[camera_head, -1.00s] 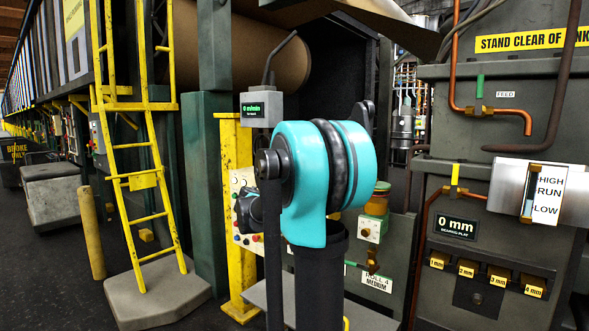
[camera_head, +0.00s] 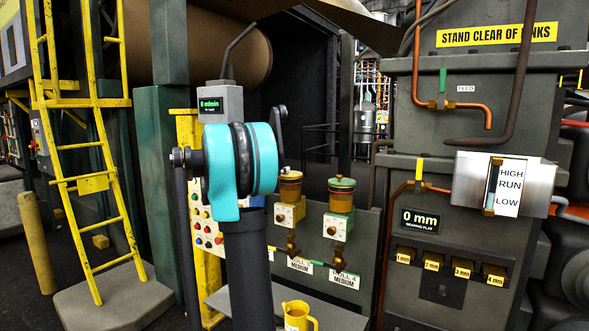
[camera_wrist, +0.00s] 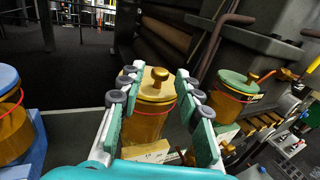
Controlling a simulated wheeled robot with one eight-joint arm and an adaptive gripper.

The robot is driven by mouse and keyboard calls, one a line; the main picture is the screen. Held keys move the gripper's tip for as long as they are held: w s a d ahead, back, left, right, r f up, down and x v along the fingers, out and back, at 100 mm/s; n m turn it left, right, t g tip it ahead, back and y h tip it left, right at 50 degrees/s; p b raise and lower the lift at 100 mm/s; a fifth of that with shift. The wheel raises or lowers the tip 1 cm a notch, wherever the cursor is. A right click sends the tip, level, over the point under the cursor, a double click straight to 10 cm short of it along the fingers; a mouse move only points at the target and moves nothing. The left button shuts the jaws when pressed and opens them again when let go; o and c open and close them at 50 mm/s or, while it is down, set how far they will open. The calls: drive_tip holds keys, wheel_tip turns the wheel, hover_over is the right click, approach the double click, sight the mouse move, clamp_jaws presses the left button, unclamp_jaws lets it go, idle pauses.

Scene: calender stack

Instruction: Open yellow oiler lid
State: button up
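The yellow oiler (camera_wrist: 145,126) is an amber jar with a yellow lid (camera_wrist: 137,83) topped by a brass knob, seen in the middle of the wrist view. Its lid looks closed. My gripper (camera_wrist: 157,73) is open, with its green fingers to the left and right of this oiler in the picture. I cannot tell whether either finger touches it. In the head view the yellow oiler (camera_head: 290,190) stands right of my teal arm joint, and my gripper is hidden behind the arm.
A green-lidded oiler (camera_wrist: 234,92) stands close on the right, and a blue-lidded one (camera_wrist: 10,112) on the left. A yellow jug (camera_head: 297,318) sits on a grey shelf below. A button panel (camera_head: 203,225) and yellow post stand beside my arm.

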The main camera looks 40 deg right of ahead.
sight(295, 173)
drive_tip(key=d, duration=0.7)
drive_tip(key=shift+d, duration=0.15)
clamp_jaws()
